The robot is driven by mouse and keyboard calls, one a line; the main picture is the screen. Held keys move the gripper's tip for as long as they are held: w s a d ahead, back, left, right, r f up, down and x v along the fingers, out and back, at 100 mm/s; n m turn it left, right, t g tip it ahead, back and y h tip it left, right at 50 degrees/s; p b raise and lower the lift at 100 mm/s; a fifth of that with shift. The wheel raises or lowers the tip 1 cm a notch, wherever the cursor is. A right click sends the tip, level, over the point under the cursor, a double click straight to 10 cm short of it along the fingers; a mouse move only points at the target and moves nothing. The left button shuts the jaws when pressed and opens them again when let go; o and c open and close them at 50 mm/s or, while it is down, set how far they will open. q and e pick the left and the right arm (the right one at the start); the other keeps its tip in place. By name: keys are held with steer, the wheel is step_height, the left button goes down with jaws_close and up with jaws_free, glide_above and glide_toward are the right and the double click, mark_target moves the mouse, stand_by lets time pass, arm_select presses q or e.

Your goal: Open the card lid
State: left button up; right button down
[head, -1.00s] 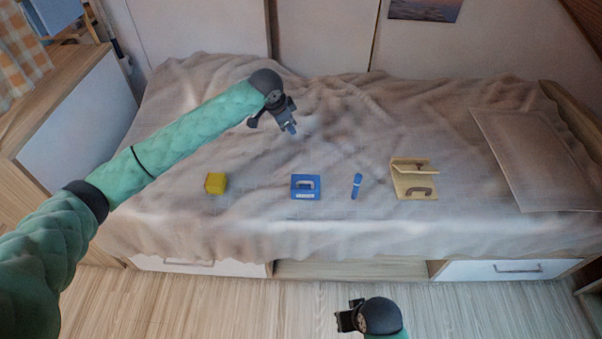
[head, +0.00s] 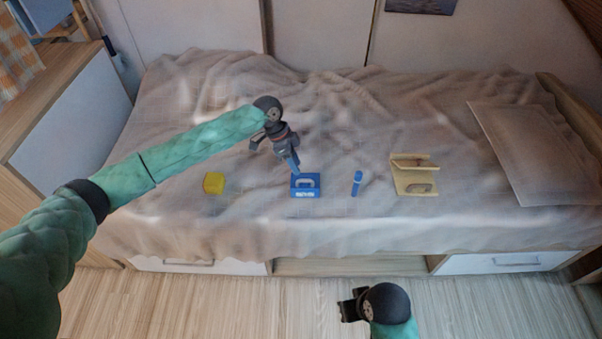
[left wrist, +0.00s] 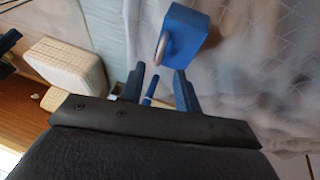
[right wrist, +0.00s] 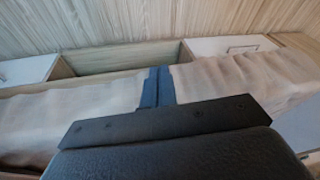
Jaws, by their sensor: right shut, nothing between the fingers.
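A blue box (head: 303,195) with a pale handle and a small white label lies on the bed. A tan wooden piece (head: 401,186) with a dark handle and a raised, tilted flap stands further right. I cannot tell for sure which one bears the card lid. My left gripper (head: 297,170) hangs at the blue box's back edge. In the left wrist view its fingers (left wrist: 159,88) are apart and empty, with the blue box (left wrist: 188,32) and its handle just beyond the tips. My right gripper (head: 345,305) is low in front of the bed; its fingers (right wrist: 158,87) are together and empty.
A yellow block (head: 214,183) lies left of the blue box and a blue pen-like stick (head: 357,183) to its right. A flat pillow (head: 540,150) is at the bed's right end. Drawers (head: 490,264) run along the bed front. The blanket behind the objects is clear.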

mark_target(305, 177)
arm_select(q)
steer(key=shift+p+x, duration=0.4)
steer(key=shift+x, duration=2.25)
jaws_close()
